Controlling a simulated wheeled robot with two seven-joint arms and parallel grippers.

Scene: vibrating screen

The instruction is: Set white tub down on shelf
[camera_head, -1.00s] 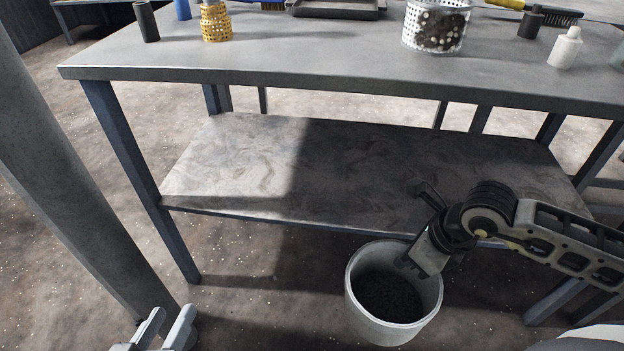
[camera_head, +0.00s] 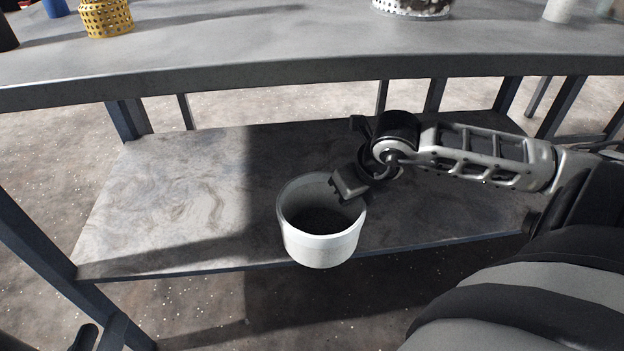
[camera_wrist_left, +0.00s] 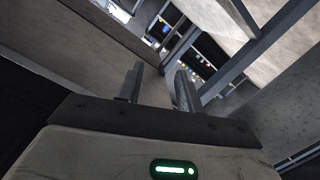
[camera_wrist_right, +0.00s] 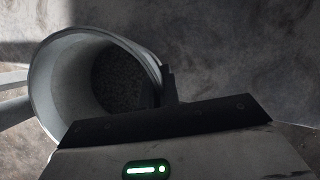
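The white tub (camera_head: 322,248) is upright or slightly tilted, with dark grainy material inside. In the head view it overlaps the front edge of the lower shelf (camera_head: 170,205); I cannot tell whether its base touches. My right gripper (camera_head: 347,186) is at the tub's right rim, shut on its wall. In the right wrist view the tub (camera_wrist_right: 62,85) shows its open mouth beside a dark finger (camera_wrist_right: 168,88). My left gripper (camera_wrist_left: 160,80) has its fingers apart with nothing between them in the left wrist view. In the head view only a dark bit of it (camera_head: 84,338) shows, lower left.
The grey tabletop (camera_head: 260,55) lies above the shelf and carries a yellow perforated cup (camera_head: 106,18), a perforated white container (camera_head: 412,7) and a white bottle (camera_head: 559,10). Blue-grey legs (camera_head: 45,260) stand at the shelf's corners. The shelf surface left and right of the tub is bare.

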